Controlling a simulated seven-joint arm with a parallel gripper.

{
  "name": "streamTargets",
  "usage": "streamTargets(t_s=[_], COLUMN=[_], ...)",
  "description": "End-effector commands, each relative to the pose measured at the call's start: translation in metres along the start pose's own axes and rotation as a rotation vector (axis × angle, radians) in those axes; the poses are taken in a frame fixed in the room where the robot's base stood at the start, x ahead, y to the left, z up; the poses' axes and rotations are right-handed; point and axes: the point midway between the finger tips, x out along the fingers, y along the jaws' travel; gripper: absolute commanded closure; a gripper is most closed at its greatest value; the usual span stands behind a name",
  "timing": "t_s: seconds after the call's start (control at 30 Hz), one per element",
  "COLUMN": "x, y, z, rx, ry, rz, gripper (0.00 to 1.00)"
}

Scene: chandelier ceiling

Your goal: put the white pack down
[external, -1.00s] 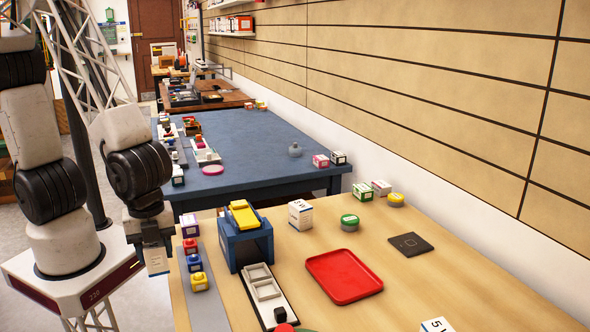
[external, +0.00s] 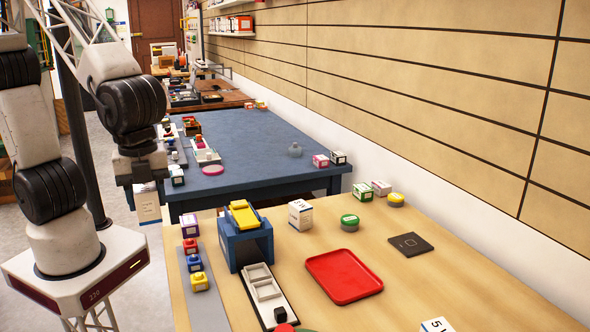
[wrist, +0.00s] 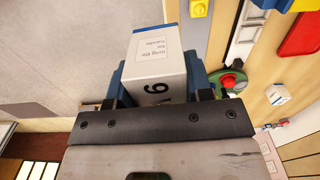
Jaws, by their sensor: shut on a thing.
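The white pack (external: 147,203) is a white box with dark print, and it hangs below my gripper (external: 146,184) in the external view. In the wrist view the white pack (wrist: 157,62) sits between the two fingers of my gripper (wrist: 160,90), showing small text and a large digit. My gripper is shut on it. It is held in the air off the left edge of the near wooden table (external: 420,285), to the left of the grey strip with small blocks. Part of the pack is hidden by the fingers.
On the near table are a blue stand (external: 245,240), a grey strip (external: 205,305) with coloured blocks, a red tray (external: 344,277), a white box (external: 300,214) and a dark square plate (external: 410,244). Bare wood lies around the tray. A blue table (external: 255,150) stands behind.

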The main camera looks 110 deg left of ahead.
Motion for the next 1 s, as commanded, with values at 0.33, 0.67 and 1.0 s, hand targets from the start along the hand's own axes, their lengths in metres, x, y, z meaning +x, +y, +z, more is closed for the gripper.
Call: streamTargets(t_s=[0.33,0.67,1.0], x=[-0.002,-0.009,-0.014], y=[-0.034,-0.096,-0.193], z=[-0.014,-0.034,-0.05], rx=[0.001,0.007,0.016], ry=[-0.004,-0.005,-0.004], rz=[0.003,0.004,0.003], gripper=[0.78,0.78,0.78])
